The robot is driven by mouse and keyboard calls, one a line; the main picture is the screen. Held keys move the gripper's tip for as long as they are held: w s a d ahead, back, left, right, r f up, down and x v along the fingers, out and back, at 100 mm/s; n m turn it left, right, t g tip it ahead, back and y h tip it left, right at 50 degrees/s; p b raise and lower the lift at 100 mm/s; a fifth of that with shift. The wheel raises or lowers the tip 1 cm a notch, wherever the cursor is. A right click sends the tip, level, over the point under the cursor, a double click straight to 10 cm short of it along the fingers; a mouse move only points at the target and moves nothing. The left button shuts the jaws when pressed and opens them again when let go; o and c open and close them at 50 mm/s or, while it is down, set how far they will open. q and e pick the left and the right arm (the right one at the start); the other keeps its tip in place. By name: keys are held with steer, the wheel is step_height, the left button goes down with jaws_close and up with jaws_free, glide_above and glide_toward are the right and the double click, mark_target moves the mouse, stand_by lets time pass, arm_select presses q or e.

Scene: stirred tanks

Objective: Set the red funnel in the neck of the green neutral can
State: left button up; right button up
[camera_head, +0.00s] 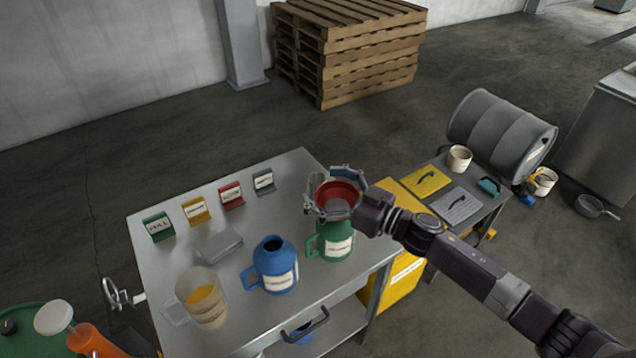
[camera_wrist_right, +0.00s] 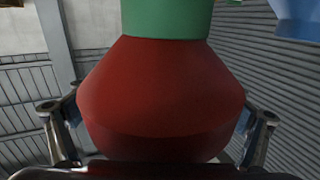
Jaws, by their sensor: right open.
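The red funnel (camera_head: 338,191) stands mouth up directly over the green can (camera_head: 330,242), with its stem out of sight. In the right wrist view the funnel (camera_wrist_right: 160,95) meets the green can's neck (camera_wrist_right: 165,18) with no gap showing. My right gripper (camera_head: 336,193) is open, its fingers on either side of the funnel's wide part. In the right wrist view, the gripper's fingers (camera_wrist_right: 158,130) flank the funnel; whether they touch it I cannot tell. My left gripper is not in view.
A blue can (camera_head: 273,268) and a jug with orange liquid (camera_head: 204,300) stand left of the green can on the metal table (camera_head: 150,275). Several coloured label stands, including a green one (camera_head: 158,227), line the back. A yellow cabinet (camera_head: 405,275) and a side table stand right.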

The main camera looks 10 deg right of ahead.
steer(key=shift+s+d, duration=0.1)
steer(key=shift+d, duration=0.05)
steer(key=v, duration=1.1)
steer(key=shift+s+d, duration=0.2)
steer(key=shift+d, duration=0.1)
stand_by(0.4)
